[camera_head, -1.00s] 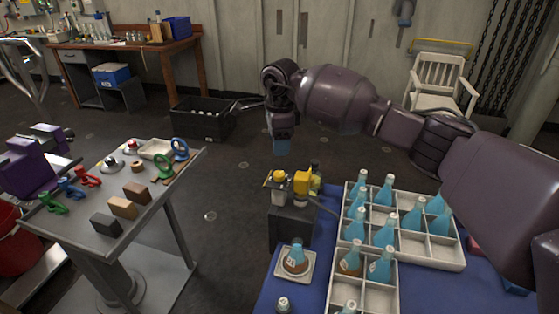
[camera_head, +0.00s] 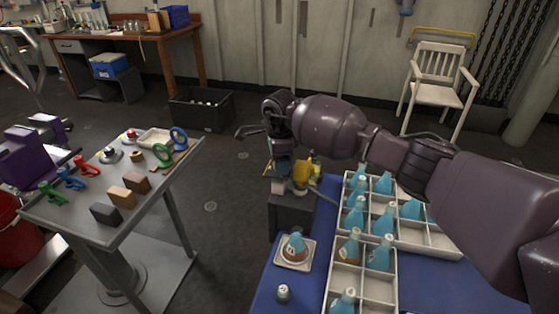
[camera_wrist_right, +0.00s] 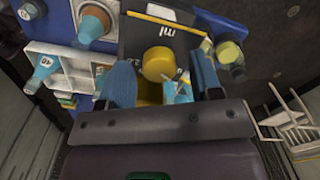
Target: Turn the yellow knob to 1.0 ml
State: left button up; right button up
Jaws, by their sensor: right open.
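The yellow knob (camera_wrist_right: 158,63) faces me in the right wrist view, on a dark panel (camera_wrist_right: 140,40) marked "ml". Part of the scale is readable, but the knob's exact setting is not. My right gripper (camera_wrist_right: 163,85) is open, its blue fingertips apart on either side of and just short of the knob. A small light-blue piece shows near the right finger. In the head view my right gripper (camera_head: 281,165) is at the top of the grey dispenser box (camera_head: 290,214), partly covering it. A yellow part (camera_head: 301,174) shows beside it. My left gripper is out of view.
A white divided crate (camera_head: 362,283) of blue bottles stands on the blue table, right of the dispenser. A bottle (camera_head: 295,246) sits on a square pad in front. A grey side table (camera_head: 150,215) with blocks and clamps stands left, across a floor gap.

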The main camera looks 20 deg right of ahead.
jog(key=c, duration=0.7)
jog(key=shift+c, duration=1.1)
